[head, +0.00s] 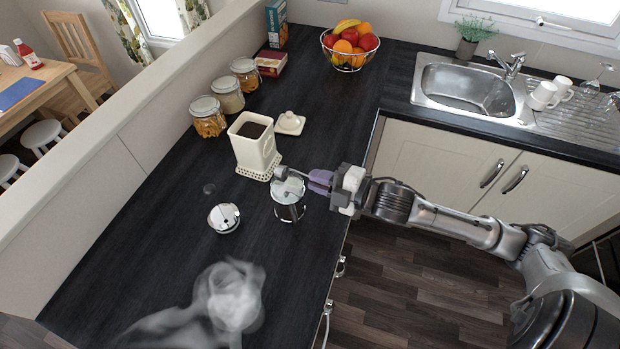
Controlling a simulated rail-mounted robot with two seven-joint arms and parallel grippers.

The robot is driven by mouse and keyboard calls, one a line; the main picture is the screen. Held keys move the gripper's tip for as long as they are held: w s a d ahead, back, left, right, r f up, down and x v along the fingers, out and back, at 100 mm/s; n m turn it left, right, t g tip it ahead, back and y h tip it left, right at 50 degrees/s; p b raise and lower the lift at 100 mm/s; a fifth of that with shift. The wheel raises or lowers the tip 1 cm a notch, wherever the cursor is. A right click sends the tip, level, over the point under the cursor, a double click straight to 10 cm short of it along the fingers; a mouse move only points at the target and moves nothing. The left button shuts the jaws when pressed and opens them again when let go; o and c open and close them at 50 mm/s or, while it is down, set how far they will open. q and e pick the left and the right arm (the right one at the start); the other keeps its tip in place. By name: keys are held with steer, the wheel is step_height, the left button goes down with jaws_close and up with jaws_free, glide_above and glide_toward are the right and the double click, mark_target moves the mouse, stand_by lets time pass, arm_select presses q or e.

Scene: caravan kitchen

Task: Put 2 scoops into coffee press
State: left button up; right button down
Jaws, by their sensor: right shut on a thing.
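The coffee press (290,212), a metal and glass cylinder, stands near the counter's front edge. Its apparent lid with plunger (224,217) lies to its left. A cream canister (252,150) stands open behind the press, with dark ground coffee (252,130) inside. My right gripper (318,180) has purple fingers, shut on the thin handle of a grey metal scoop (283,173). The scoop's head is at the press's top, between press and canister. Whether it holds coffee, and its exact height, I cannot tell. My left gripper is not in view.
The canister's cream lid (290,123) lies behind it. Several glass jars (228,95) line the wall. A fruit bowl (350,48) stands at the back. A translucent whitish shape (235,297) at front left is unclear. The counter left of the press is mostly free.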

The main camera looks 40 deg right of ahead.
steer(key=shift+w+r+g+p, duration=0.1)
steer(key=shift+r+g+p, duration=0.65)
steer(key=shift+p, duration=0.75)
steer(key=r+g+p, duration=0.1)
steer(key=p, duration=0.2)
steer(key=r+g+h+p, duration=0.1)
steer(key=p, duration=0.2)
steer(key=shift+w+a+r, duration=0.15)
steer(key=shift+w+r, duration=0.15)
steer(key=shift+w, duration=0.05)
steer(key=r+g+h+p, duration=0.1)
steer(key=p, duration=0.3)
steer(key=w+r+g+p, duration=0.1)
steer(key=r+g+p, duration=0.1)
steer(key=p, duration=0.3)
steer(key=shift+a+r+g+h, duration=0.2)
steer(key=shift+g+h, duration=0.05)
steer(key=shift+h, duration=0.15)
steer(key=shift+w+a+g, duration=0.1)
steer(key=shift+w+g, duration=0.2)
steer(key=w+a+r+g+h, duration=0.2)
steer(key=w+r+g+h, duration=0.1)
steer(key=g, duration=0.4)
steer(key=shift+w+r+g, duration=0.4)
steer(key=shift+w+r, duration=0.35)
steer(key=shift+r, duration=0.45)
